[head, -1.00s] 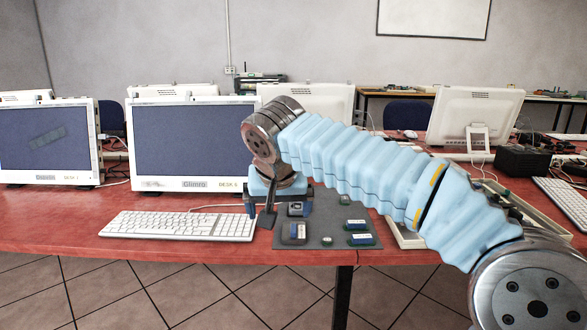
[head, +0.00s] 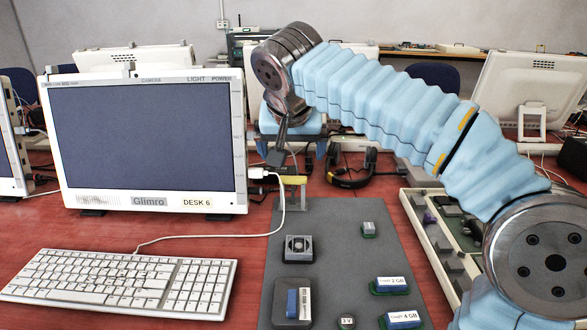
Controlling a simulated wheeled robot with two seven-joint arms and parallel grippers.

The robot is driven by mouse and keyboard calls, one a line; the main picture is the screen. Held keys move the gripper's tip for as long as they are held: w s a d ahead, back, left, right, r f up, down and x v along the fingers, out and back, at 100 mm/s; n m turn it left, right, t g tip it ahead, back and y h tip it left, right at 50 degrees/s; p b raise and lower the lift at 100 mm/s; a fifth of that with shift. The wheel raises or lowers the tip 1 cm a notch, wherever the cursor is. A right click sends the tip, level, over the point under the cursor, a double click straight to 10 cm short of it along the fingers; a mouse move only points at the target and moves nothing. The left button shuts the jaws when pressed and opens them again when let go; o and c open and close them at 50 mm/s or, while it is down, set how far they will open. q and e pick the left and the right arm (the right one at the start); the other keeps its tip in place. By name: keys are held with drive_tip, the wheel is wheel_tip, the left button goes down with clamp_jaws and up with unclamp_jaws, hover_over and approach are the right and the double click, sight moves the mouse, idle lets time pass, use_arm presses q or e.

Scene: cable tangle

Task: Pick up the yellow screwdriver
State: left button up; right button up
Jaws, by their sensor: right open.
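A small yellow piece (head: 293,180), which looks like the screwdriver's handle, shows at the back edge of the grey mat, just above a grey stand or bracket. I cannot make out its shaft. My right gripper (head: 293,157) points down with open, empty fingers, and in the picture the yellow piece lies just below the fingertips. I cannot tell whether they touch. My left gripper is not in view.
The grey mat (head: 345,245) holds several small computer parts. A white cable runs past the yellow piece to the keyboard (head: 120,285). A monitor (head: 150,140) stands left, a dark headset (head: 352,170) lies right of the gripper, and a parts tray (head: 420,222) is at the right.

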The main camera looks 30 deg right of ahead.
approach(293, 177)
drive_tip(key=x, duration=0.4)
drive_tip(key=shift+w+f, duration=0.1)
drive_tip(key=shift+f, duration=0.1)
drive_tip(key=x, duration=0.6)
drive_tip(key=shift+c, duration=0.5)
drive_tip(key=c, duration=1)
drive_tip(key=shift+r, duration=0.1)
